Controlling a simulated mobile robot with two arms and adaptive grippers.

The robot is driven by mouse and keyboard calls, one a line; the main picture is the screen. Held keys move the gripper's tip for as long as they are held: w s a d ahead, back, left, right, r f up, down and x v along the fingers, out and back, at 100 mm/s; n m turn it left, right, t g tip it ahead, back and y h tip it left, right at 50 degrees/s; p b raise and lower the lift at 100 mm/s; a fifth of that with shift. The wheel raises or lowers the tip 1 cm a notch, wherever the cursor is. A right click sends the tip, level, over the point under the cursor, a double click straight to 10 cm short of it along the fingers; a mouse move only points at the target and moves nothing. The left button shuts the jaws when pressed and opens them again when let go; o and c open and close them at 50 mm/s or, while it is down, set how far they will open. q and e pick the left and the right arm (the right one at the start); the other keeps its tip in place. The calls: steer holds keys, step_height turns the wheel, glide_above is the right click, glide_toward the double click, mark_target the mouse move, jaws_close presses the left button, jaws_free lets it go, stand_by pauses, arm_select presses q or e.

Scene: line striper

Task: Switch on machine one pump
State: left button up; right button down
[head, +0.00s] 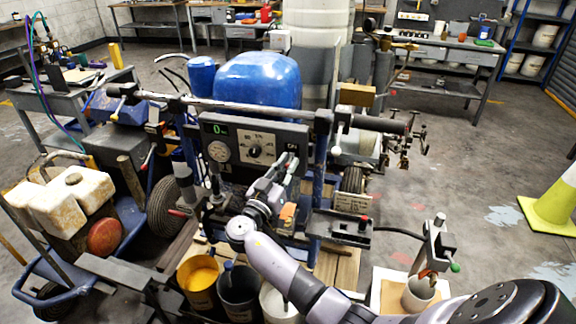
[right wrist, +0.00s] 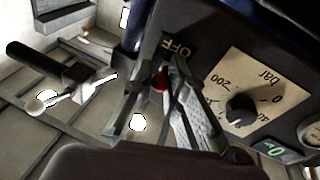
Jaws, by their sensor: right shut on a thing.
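The line striper's dark control panel (head: 240,135) faces me in the head view. It carries a display (head: 218,129) reading 0, a round gauge (head: 219,151) and a black knob (head: 255,151) on a dial. In the right wrist view, the panel is turned over, with its knob (right wrist: 240,108) and an OFF label (right wrist: 178,50). My right gripper (head: 291,162) is at the panel's right end. In the wrist view its fingertips (right wrist: 161,78) close around a small red-tipped switch (right wrist: 160,83) beside OFF. The fingers hide most of the switch. My left gripper is not in view.
A blue tank (head: 257,78) stands behind the panel. Paint buckets, including a yellow one (head: 198,276), stand below. A black bar handle (head: 378,123) juts out right of the panel. A yellow-green cone (head: 558,205) stands at the far right, with open floor before it.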

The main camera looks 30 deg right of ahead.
steer(key=shift+a+r+g+y+p, duration=0.15)
steer(key=shift+r+g+y+p, duration=0.35)
steer(key=shift+y, duration=0.3)
steer(key=r+n+g+y+p, duration=0.1)
steer(key=y+p, duration=0.1)
steer(key=p, duration=0.1)
steer(key=shift+r+g+y+p, duration=0.15)
steer(key=shift+g+y+p, duration=0.15)
steer(key=shift+y+p, duration=0.1)
steer(key=shift+w+r+g+y+p, duration=0.15)
steer(key=shift+g+y+p, duration=0.35)
steer(key=shift+y+p, duration=0.55)
steer(key=shift+d+p, duration=0.2)
steer(key=shift+p, duration=0.25)
steer(key=shift+g, duration=0.3)
steer(key=c, duration=1.6)
jaws_free()
steer(key=shift+o, duration=0.2)
